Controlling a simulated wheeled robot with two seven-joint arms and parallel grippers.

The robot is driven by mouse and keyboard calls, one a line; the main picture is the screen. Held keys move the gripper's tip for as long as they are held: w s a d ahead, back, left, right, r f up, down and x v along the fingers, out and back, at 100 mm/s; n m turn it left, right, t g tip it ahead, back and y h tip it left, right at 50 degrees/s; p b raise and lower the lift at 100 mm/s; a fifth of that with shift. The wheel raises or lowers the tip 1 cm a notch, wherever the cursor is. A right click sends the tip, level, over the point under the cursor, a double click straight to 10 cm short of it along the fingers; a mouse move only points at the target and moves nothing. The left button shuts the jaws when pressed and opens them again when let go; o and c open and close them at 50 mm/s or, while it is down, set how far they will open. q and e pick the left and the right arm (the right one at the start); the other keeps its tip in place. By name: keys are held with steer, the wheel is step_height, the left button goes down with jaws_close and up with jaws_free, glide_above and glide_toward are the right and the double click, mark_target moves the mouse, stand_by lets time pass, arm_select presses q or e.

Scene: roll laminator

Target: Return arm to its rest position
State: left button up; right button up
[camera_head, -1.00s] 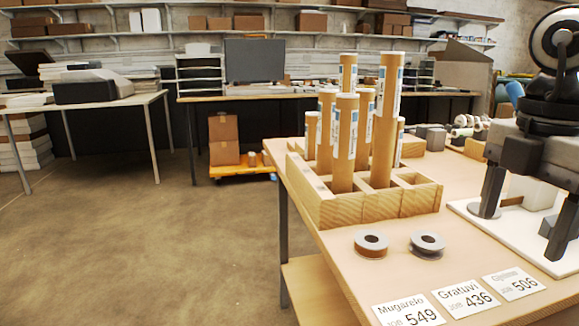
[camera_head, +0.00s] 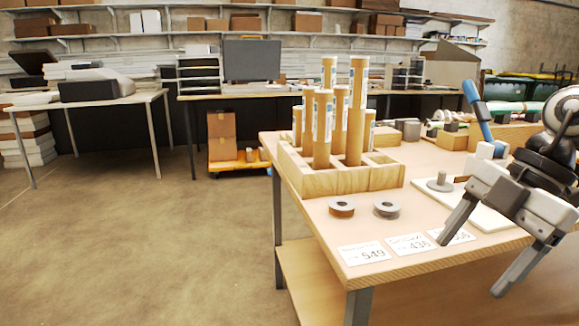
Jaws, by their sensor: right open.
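My right gripper (camera_head: 470,268) is at the right, tilted, with its two grey fingers spread wide apart and nothing between them. It hangs over the front right of the wooden table (camera_head: 290,262); one fingertip overlaps the cards in the picture, the other shows below the table edge. My right wrist, dark with a pale round part, is above it at the right edge. A white board (camera_head: 490,216) lies behind the fingers, with a grey round piece (camera_head: 439,183) with a short post on it. My left gripper is not in view.
A wooden rack (camera_head: 345,180) holds several upright tubes. Two small rolls (camera_head: 341,208) (camera_head: 386,208) lie in front, with name cards (camera_head: 364,253) near the edge. A blue handle (camera_head: 478,110) rises behind the board. The floor at left is open.

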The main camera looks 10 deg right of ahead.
steer(key=w+a+f+m+t+y+p, duration=0.2)
steer(key=f+m+t+y, duration=0.1)
steer(key=f+m+t, duration=0.3)
steer(key=w+a+f+m+t+y+p, duration=0.1)
steer(key=a+f+m+t+y+p, duration=0.1)
steer(key=f+m+t, duration=0.35)
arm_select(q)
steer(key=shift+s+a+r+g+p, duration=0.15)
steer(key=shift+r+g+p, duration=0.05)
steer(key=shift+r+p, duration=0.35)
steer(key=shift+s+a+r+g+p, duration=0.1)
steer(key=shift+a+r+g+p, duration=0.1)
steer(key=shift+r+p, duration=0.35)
arm_select(e)
steer(key=s+a+f+m+h, duration=0.3)
steer(key=s+a+f, duration=0.2)
steer(key=f, duration=0.3)
steer(key=s+a+f+m+g+h, duration=0.1)
steer(key=s+a+f+m+h, duration=0.2)
steer(key=s+a+f, duration=0.2)
step_height(320, 180, down, 3)
steer(key=shift+a+f+m+h, duration=0.1)
steer(key=shift+a+m+h, duration=0.3)
steer(key=shift+a, duration=0.6)
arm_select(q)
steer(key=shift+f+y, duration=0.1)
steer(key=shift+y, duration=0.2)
arm_select(e)
steer(key=shift+w, duration=0.1)
